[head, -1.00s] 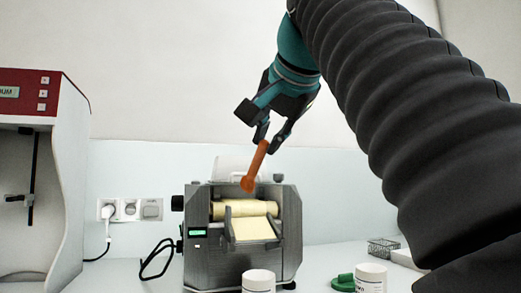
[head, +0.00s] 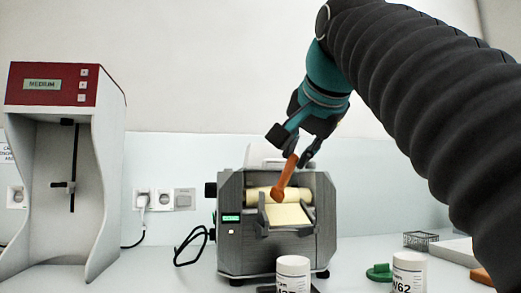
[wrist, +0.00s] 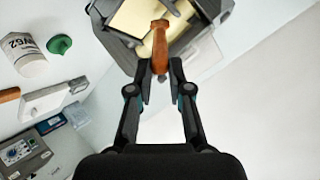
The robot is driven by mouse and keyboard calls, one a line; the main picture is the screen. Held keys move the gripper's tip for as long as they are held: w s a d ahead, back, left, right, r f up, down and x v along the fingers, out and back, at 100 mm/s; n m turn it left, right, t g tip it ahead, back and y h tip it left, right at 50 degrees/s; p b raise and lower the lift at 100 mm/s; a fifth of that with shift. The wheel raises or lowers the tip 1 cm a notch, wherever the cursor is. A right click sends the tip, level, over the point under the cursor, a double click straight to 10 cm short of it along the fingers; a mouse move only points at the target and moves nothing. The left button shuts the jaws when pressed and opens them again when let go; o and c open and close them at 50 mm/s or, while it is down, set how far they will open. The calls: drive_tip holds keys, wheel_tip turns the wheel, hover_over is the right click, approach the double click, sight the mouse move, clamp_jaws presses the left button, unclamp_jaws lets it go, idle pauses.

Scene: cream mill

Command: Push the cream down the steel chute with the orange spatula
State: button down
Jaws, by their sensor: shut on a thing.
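The orange spatula (head: 283,178) is in my gripper (head: 299,155), which is shut on its handle. The spatula slants down, its lower end in front of the mill's pale roller, just above the chute's upper end. The steel chute (head: 262,213) juts from the front of the grey mill (head: 232,251) and carries a pale yellow layer of cream (head: 289,215). In the wrist view the spatula (wrist: 160,40) points away from my gripper (wrist: 160,78) over the cream (wrist: 131,22). Whether the spatula touches the cream I cannot tell.
White jars (head: 292,274) (head: 409,274) stand in front of the mill, with a green lid (head: 379,272) beside the right one. A red-topped mixer (head: 60,85) stands at the left. A wire basket (head: 420,240) is at the right. A black cable (head: 190,245) lies left of the mill.

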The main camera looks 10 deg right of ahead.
drive_tip(key=shift+w+f+b, duration=0.3)
drive_tip(key=shift+f+b, duration=0.2)
drive_tip(key=shift+f, duration=0.15)
idle(0.8)
drive_tip(key=shift+s+f+b, duration=1.25)
drive_tip(key=shift+s+f, duration=0.1)
drive_tip(key=shift+s, duration=1.5)
drive_tip(key=shift+w+r+p, duration=0.45)
drive_tip(key=shift+w+p, duration=0.35)
drive_tip(key=shift+w, duration=0.15)
drive_tip(key=shift+w+r+p, duration=0.5)
drive_tip(key=shift+w+p, duration=0.3)
drive_tip(key=shift+w, duration=0.15)
drive_tip(key=shift+w+r+p, duration=0.45)
drive_tip(key=shift+w+p, duration=0.35)
drive_tip(key=shift+w, duration=0.15)
drive_tip(key=s+d+f+b, duration=0.2)
drive_tip(key=s+d, duration=0.2)
drive_tip(key=s, duration=0.1)
drive_tip(key=shift+s+d+f, duration=0.15)
drive_tip(key=shift+s+f, duration=0.1)
drive_tip(key=shift+f, duration=0.15)
